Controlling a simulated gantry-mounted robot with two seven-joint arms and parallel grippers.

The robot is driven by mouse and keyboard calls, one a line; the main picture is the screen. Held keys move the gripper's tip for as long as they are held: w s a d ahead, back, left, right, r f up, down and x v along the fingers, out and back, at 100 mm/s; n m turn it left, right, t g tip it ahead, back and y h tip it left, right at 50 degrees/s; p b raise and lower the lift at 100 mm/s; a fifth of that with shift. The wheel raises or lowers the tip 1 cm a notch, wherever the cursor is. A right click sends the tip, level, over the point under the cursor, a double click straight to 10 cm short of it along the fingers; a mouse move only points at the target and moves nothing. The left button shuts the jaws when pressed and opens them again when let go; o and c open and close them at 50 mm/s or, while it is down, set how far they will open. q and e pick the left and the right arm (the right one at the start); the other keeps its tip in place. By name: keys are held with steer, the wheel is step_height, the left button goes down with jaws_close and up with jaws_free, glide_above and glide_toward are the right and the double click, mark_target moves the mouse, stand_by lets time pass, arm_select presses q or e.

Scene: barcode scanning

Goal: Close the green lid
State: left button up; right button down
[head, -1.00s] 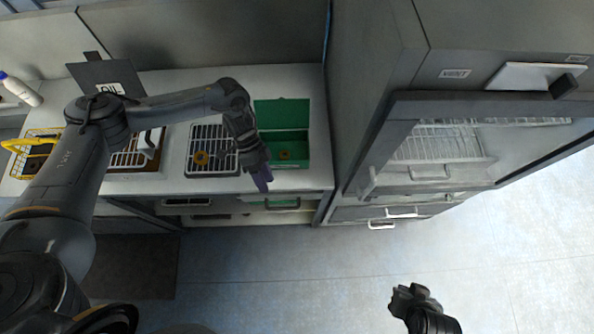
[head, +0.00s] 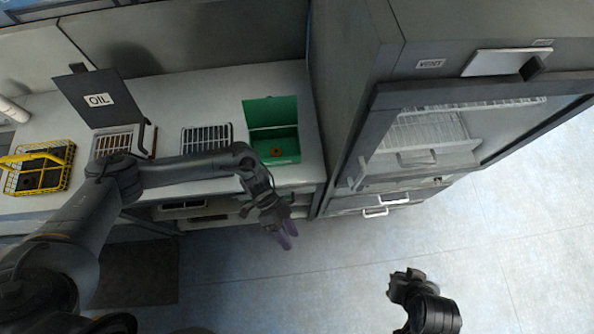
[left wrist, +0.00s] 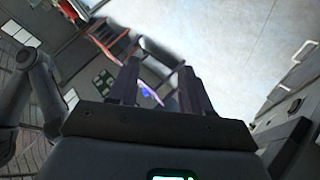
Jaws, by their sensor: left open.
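The green box (head: 286,155) stands on the counter with its green lid (head: 270,112) raised upright at the back edge. A small orange-brown round part (head: 277,152) lies inside the box. My left gripper (head: 283,240), with purple fingers, is open and empty. It hangs in front of the counter edge, below the box in the head view, and does not touch the lid. Its spread fingers also show in the left wrist view (left wrist: 158,85). My right gripper (head: 402,284) is over the floor at the lower right, away from the box; its jaws are not clear.
A grille (head: 207,136) and an open container with a dark lid marked OIL (head: 97,99) are left of the box. A yellow wire basket (head: 64,154) is farther left. A tall grey cabinet (head: 350,80) stands close on the right. The floor in front is clear.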

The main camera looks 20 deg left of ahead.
arm_select(q)
steer(key=shift+h, duration=0.4)
steer(key=shift+s+d+r, duration=0.1)
steer(key=shift+s+d, duration=0.3)
steer(key=shift+d, duration=0.3)
steer(key=shift+s+d+r, duration=0.15)
steer(key=shift+s+d, duration=0.25)
steer(key=shift+d, duration=0.25)
steer(key=shift+s+d+r, duration=0.1)
steer(key=shift+s+d, duration=0.3)
steer(key=shift+d, duration=0.3)
